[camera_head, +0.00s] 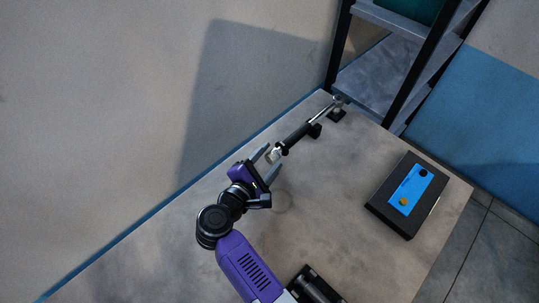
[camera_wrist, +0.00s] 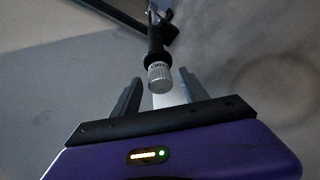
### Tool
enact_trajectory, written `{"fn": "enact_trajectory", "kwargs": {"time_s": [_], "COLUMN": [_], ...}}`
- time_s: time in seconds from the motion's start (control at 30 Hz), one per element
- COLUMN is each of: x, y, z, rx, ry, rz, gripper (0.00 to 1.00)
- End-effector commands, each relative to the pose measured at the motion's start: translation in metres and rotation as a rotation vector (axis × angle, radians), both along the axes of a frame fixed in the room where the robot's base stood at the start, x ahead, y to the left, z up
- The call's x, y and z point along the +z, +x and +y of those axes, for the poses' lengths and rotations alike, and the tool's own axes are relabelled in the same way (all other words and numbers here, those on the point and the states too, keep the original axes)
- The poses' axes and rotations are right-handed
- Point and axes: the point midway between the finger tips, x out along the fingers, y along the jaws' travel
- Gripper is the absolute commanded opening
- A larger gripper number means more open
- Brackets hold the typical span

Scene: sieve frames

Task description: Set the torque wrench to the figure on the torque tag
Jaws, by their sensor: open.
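The torque wrench (camera_head: 296,136) lies along the far left part of the table, held on small dark supports. Its handle end, a silver knurled knob (camera_wrist: 160,76) below a dark grip, points toward my gripper. A small marking shows just above the knob in the wrist view, too small to read surely. My gripper (camera_head: 272,163) is open, with one finger on each side of the knob and apart from it. It also shows in the wrist view (camera_wrist: 160,92). The blue torque tag (camera_head: 417,187) lies on a dark box at the right; its figure is too small to read.
The dark box (camera_head: 380,205) sits near the table's right edge. A dark fixture (camera_head: 316,287) stands at the front. A wall (camera_head: 120,110) runs close along the left side, and a shelf rack (camera_head: 385,75) stands behind. The table's middle (camera_head: 340,210) is clear.

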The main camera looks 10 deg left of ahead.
Motion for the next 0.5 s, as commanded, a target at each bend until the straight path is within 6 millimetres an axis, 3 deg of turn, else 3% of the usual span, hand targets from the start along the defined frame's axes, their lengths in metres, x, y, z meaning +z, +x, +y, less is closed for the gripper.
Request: {"fn": "enact_trajectory", "kwargs": {"time_s": [0.37, 0.5], "x": [-0.0027, -0.0025], "y": [0.0065, 0.0063], "z": [-0.0028, -0.0027], "rx": [0.000, 0.000], "ry": [0.000, 0.000], "rz": [0.000, 0.000], "gripper": [0.52, 0.26]}}
